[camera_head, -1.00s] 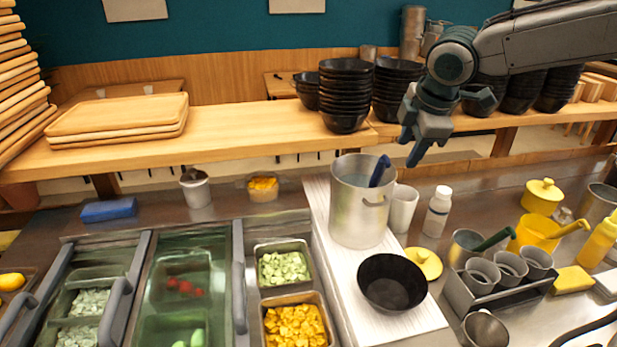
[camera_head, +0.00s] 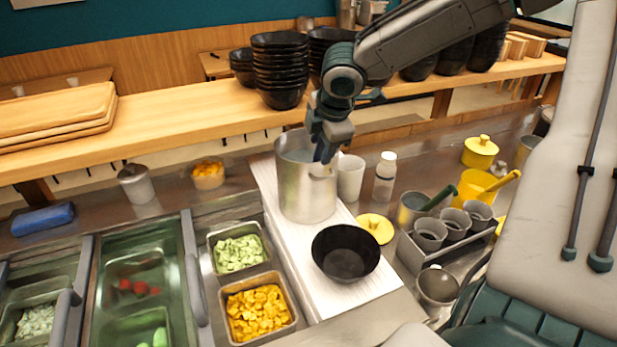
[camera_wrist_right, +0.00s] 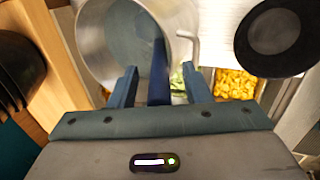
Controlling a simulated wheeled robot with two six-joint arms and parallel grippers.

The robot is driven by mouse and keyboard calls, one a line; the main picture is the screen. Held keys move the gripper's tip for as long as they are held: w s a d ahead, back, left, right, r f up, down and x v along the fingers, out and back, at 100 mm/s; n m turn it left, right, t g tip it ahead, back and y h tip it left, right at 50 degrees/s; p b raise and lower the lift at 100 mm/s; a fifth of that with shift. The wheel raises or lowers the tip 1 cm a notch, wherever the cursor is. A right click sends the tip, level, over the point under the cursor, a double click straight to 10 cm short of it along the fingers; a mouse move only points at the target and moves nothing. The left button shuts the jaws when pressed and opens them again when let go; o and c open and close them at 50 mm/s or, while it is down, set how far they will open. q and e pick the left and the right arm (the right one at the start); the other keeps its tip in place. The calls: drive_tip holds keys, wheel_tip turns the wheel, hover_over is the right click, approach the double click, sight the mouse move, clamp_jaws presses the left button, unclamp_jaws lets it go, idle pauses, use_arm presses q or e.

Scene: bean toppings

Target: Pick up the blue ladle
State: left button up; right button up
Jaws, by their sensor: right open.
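The dark blue handle of the ladle (camera_wrist_right: 159,72) shows in the right wrist view, standing in the metal pot (camera_wrist_right: 97,45). My right gripper (camera_wrist_right: 158,78) is open, with one finger on each side of the handle; I cannot tell whether they touch it. In the head view my right gripper (camera_head: 325,148) is at the rim of the tall metal pot (camera_head: 305,190) and mostly hides the ladle there. My left gripper is not in view.
A black bowl (camera_head: 345,252) stands on the white board (camera_head: 375,292) in front of the pot. A white cup (camera_head: 350,178) and a white bottle (camera_head: 385,178) stand close to the pot's right. Stacked black bowls (camera_head: 280,70) sit on the wooden shelf (camera_head: 200,112) behind.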

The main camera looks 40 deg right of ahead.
drive_tip(key=shift+w+f, duration=0.25)
drive_tip(key=shift+f, duration=0.2)
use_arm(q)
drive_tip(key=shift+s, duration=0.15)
use_arm(e)
drive_tip(key=shift+r, duration=0.1)
drive_tip(key=shift+s, duration=0.1)
clamp_jaws()
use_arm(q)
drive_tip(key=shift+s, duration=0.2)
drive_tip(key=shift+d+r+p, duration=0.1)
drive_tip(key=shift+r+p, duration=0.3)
use_arm(e)
wheel_tip(320, 180, up, 10)
